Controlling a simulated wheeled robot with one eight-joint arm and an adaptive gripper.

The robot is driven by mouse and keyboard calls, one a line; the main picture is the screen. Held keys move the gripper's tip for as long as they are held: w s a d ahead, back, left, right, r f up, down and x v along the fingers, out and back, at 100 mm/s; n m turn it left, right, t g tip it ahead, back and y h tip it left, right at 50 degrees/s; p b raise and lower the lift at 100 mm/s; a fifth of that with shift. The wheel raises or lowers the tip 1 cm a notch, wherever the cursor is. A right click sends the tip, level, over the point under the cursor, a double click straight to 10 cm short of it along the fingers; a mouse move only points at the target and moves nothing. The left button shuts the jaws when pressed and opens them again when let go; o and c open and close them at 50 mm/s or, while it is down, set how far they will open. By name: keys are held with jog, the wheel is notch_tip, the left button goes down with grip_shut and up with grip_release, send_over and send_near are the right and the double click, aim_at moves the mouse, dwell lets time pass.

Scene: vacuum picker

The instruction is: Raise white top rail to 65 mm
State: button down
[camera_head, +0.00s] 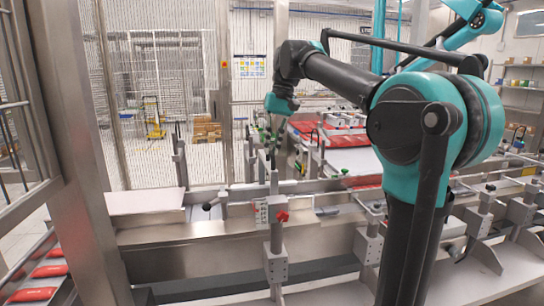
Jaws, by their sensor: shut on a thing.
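My gripper (271,150) is small in the head view, pointing down at the end of my dark and teal arm. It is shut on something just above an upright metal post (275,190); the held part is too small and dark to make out. The post carries a red clamp knob (282,216) and a pale scale plate (262,212). A grey block (277,265) sits lower on it. A pale horizontal rail (240,187) runs behind the post; I cannot tell for sure whether it is the white top rail. Its height cannot be read.
A black lever handle (213,203) sticks out left of the post. More clamp posts (484,212) stand at the right. Red packs lie on a belt (42,272) at the lower left. A steel frame column (75,150) stands at the left, and mesh fencing (160,85) behind.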

jog(key=shift+r, duration=0.4)
jog(key=c, duration=1.6)
grip_release()
jog(key=r, duration=0.4)
jog(key=d+r, duration=0.1)
jog(key=r, duration=0.2)
jog(key=d+r, duration=0.1)
jog(key=r, duration=0.3)
jog(key=shift+w+d+r, duration=0.15)
jog(key=shift+w+r, duration=0.1)
jog(key=shift+r, duration=0.1)
